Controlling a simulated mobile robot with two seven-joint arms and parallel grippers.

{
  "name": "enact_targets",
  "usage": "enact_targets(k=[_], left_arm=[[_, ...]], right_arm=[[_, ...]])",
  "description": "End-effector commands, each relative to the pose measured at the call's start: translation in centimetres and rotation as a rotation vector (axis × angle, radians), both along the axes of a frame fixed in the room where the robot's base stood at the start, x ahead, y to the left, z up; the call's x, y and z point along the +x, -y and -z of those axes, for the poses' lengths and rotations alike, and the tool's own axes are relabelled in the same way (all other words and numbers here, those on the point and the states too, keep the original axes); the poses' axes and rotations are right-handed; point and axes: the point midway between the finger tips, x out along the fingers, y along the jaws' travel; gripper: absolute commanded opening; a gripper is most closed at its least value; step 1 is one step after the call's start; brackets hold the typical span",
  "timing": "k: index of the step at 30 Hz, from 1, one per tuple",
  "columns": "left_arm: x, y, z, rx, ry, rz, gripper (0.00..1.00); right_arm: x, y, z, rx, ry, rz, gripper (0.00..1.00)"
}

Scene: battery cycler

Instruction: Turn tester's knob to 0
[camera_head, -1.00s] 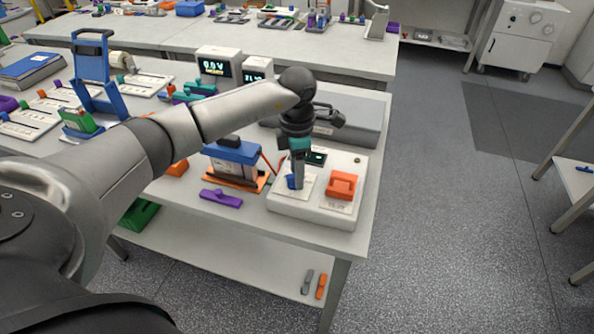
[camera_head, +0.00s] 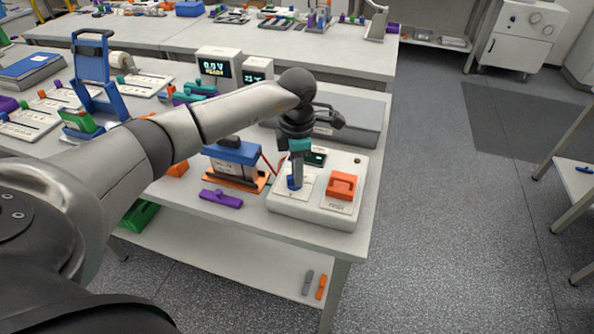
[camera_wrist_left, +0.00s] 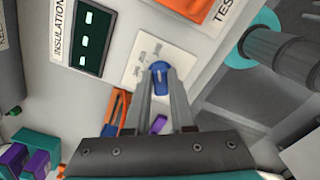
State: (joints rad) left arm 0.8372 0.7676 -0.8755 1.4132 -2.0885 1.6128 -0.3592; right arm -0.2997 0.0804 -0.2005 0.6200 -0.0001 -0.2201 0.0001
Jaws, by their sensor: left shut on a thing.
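The tester is a white box (camera_head: 292,210) at the near right corner of the bench, with a small dark display (camera_head: 317,158) and an orange switch block (camera_head: 341,186) on top. Its blue knob (camera_head: 292,184) sits on a pale dial plate, left of the orange block. The knob also shows in the left wrist view (camera_wrist_left: 160,71), between the fingertips. My left gripper (camera_wrist_left: 160,88) points down at the tester and is shut on the knob. The dial marks are too small to read, so the knob's setting is unclear. My right gripper is not in view.
A blue-topped battery (camera_head: 234,160) on an orange tray stands left of the tester, with a red lead beside it. A purple bar (camera_head: 221,198) lies near the bench's front edge. A grey case (camera_head: 345,120) is behind the tester. Open floor lies to the right.

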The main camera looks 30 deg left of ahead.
Motion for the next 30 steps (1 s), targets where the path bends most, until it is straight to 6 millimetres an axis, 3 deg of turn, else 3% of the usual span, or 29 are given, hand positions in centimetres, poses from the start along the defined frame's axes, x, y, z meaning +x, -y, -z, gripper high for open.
enact_targets(k=[14, 30], left_arm=[[0.1, 0.0, -0.1, -0.001, 0.001, -0.083, 0.0], [0.2, -0.3, -0.2, 0.0, 0.001, -0.547, 0.0]], right_arm=[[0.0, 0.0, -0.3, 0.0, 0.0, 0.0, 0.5], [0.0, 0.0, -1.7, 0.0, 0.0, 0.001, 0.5]])
